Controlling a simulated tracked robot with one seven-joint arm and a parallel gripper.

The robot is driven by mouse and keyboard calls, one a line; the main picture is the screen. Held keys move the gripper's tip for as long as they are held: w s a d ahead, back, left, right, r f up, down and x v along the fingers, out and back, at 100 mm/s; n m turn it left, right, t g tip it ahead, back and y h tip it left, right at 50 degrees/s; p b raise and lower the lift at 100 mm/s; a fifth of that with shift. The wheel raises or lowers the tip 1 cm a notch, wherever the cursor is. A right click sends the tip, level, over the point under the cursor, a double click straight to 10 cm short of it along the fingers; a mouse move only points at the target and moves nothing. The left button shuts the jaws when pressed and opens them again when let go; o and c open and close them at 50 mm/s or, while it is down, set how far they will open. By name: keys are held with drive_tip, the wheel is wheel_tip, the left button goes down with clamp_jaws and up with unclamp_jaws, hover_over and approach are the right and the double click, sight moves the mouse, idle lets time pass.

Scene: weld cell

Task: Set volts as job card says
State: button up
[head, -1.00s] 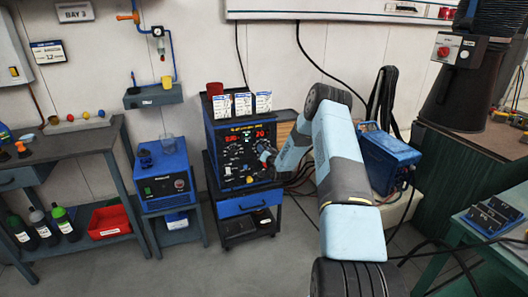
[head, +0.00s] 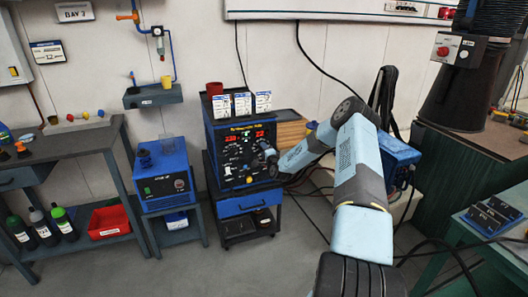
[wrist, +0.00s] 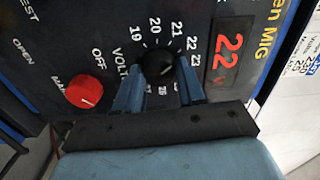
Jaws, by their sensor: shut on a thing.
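The blue welding machine (head: 223,162) stands on a blue cart, with knobs and red displays on its dark front panel. My gripper (head: 268,156) is at the right part of that panel. In the wrist view the fingers of my gripper (wrist: 159,88) are shut on the black volts knob (wrist: 158,62), one on each side. The scale around it shows numbers from 19 to 23, with lower ones partly hidden by the fingers. The red volts display (wrist: 229,55) reads 22. Several white job cards (head: 242,103) stand on top of the machine; their text is too small to read.
A red knob (wrist: 85,91) sits beside the volts knob, near the word OFF. A red cup (head: 214,89) is on the machine. A blue unit (head: 165,184) stands to the left, and another blue box (head: 398,158) lies behind my arm. Cables hang at the right.

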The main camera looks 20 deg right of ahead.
drive_tip(key=m, duration=0.6)
drive_tip(key=f+m, duration=0.1)
drive_tip(key=m, duration=0.3)
drive_tip(key=shift+s+d, duration=0.1)
drive_tip(key=m, duration=0.5)
drive_tip(key=shift+a+r+m, duration=0.1)
drive_tip(key=shift+a+m, duration=0.05)
drive_tip(key=shift+m, duration=0.75)
drive_tip(key=shift+a+m, duration=0.1)
drive_tip(key=shift+m, duration=0.8)
drive_tip(key=shift+r, duration=0.1)
drive_tip(key=o, duration=1)
